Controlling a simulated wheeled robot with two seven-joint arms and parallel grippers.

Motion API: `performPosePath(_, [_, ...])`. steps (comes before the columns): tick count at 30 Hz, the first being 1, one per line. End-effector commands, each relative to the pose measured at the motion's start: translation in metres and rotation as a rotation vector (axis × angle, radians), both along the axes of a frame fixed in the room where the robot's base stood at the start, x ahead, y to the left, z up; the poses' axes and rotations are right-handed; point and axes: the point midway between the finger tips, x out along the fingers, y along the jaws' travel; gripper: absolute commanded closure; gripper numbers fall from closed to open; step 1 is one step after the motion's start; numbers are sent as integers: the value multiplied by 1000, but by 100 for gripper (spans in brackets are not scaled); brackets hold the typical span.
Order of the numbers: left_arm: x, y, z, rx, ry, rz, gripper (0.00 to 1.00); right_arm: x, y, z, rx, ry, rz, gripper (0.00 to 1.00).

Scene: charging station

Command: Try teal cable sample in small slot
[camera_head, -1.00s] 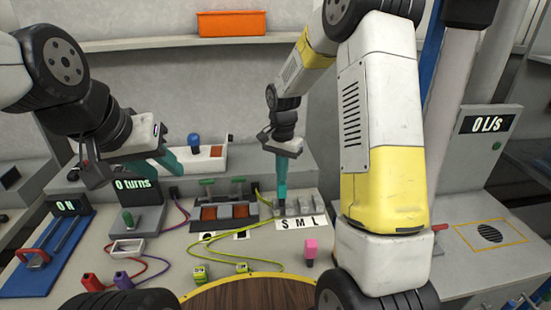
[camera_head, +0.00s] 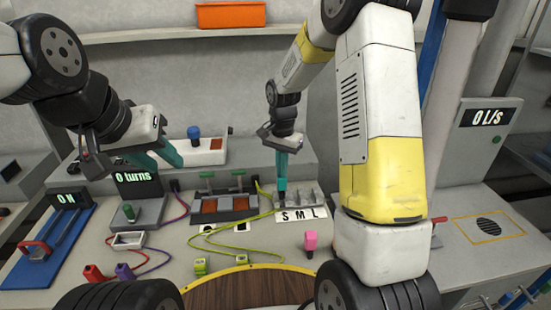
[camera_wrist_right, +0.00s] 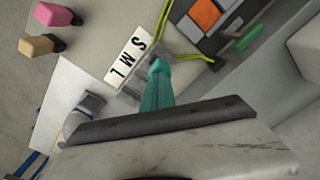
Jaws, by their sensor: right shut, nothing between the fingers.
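A teal cable sample (camera_head: 281,184) with a dark lower end stands at the small slot, at the S end of the grey slot block (camera_head: 306,199). How far it sits in the slot is hidden. My right gripper (camera_head: 281,172) is shut with nothing between its teal fingers, directly above the sample. In the right wrist view the teal fingers (camera_wrist_right: 153,97) point at the sample's top (camera_wrist_right: 157,68); I cannot tell whether they touch it. The S M L label (camera_head: 301,215) lies in front of the block. My left gripper (camera_head: 160,158) is open and empty, above the bench at left.
A pink sample (camera_head: 310,241) stands in front of the label; a tan sample (camera_wrist_right: 40,45) shows in the wrist view. Yellow-green cable (camera_head: 233,243) runs across the bench left of the slots. A panel with green handles (camera_head: 224,206) stands close left. A turns counter (camera_head: 137,187) is further left.

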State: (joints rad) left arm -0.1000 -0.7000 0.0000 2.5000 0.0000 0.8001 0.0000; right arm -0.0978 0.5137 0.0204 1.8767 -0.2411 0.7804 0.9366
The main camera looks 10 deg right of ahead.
Motion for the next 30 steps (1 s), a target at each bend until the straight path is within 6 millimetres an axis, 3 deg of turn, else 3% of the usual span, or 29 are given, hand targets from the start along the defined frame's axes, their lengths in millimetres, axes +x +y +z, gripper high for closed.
performPosePath(16, [0,0,0,0,0,0,64,-1,-1,33,-1,3,-1,100])
performPosePath(30, [0,0,0,0,0,0,64,0,0,99,-1,2,-1,100])
